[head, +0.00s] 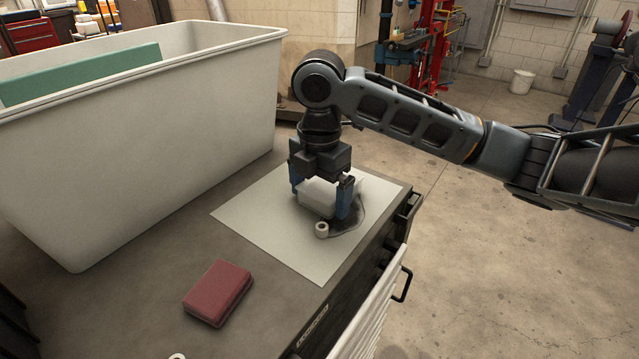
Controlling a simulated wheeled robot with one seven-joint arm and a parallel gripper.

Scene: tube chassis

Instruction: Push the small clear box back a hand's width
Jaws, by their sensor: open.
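A small pale, whitish box (316,199) rests on a white sheet (258,217) on top of a dark cabinet. It looks more milky than clear from here. My gripper (320,205) points down over the box, its blue fingers open, one on the left side and one on the right. The gripper body hides the top and back of the box. I cannot tell whether the fingers touch it.
A small white roll (321,230) lies just in front of the box, with a thin cord beside it. A red case (217,293) lies front left. A large grey bin (150,140) holding a green item (85,75) stands left. The cabinet edge is close on the right.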

